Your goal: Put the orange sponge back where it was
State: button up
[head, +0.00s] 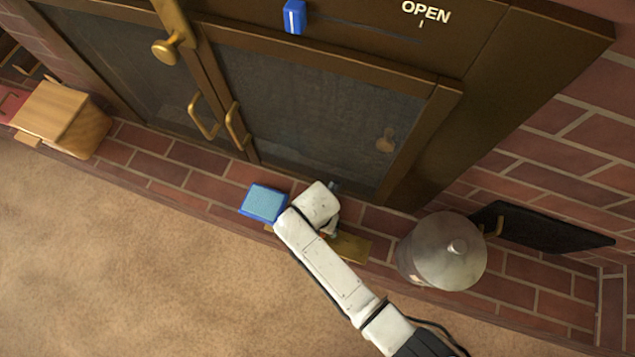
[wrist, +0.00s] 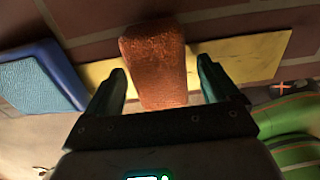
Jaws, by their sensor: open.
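The orange sponge (wrist: 153,50) stands out in the wrist view, between the two dark fingers of my gripper (wrist: 161,66). The fingers are open, with a gap visible on each side of the sponge. The sponge is over or on a flat yellow strip (wrist: 250,57), which also shows in the head view (head: 350,246) on the brick ledge. In the head view my arm hides the sponge and most of my gripper. Whether the sponge touches the strip I cannot tell.
A blue sponge-like block (head: 264,203) lies left of the strip, also in the wrist view (wrist: 40,82). A lidded metal pot (head: 443,250) stands to the right. A wooden box (head: 62,118) is far left. Glass doors (head: 310,100) rise behind. A green rounded thing (wrist: 290,125) is close on the right.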

notch_tip(320, 180, up, 12)
jog(key=p, duration=0.4)
dwell(0.7)
